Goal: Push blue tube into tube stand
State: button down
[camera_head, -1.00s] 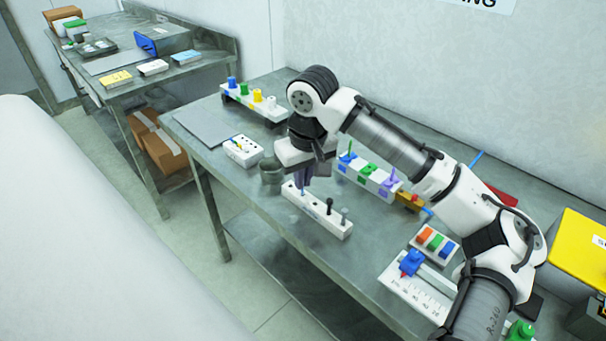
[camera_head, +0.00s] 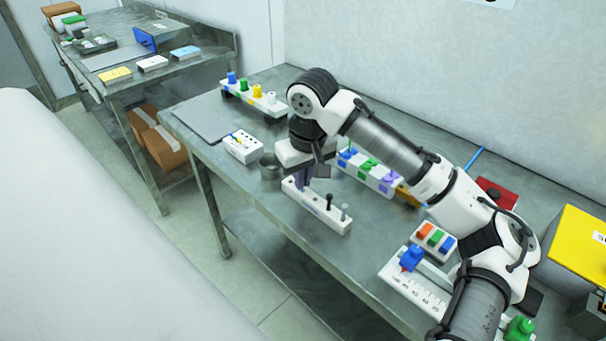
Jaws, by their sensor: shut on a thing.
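The tube stand (camera_head: 312,212) is a long white block on the near part of the metal table. A black-topped tube (camera_head: 329,202) and a grey tube (camera_head: 344,212) stand upright in its right half. My gripper (camera_head: 303,186) points down over the left half of the stand, its fingertips close to the top face. It is shut on the blue tube, which the fingers almost wholly hide. How deep the tube sits in the stand cannot be told.
A grey round pot (camera_head: 270,165) stands just left of the gripper. A white rack (camera_head: 368,178) with coloured pieces is close behind the stand. A small white box (camera_head: 243,148) and a rack of coloured caps (camera_head: 254,100) lie further left.

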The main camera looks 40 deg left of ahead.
jog(key=shift+f, duration=0.25)
jog(key=c, duration=1.5)
grip_release()
jog(key=r, duration=0.4)
jog(key=d+r, duration=0.1)
jog(key=r, duration=0.4)
jog(key=d+r, duration=0.1)
jog(key=r, duration=0.3)
jog(key=shift+s+r, duration=0.35)
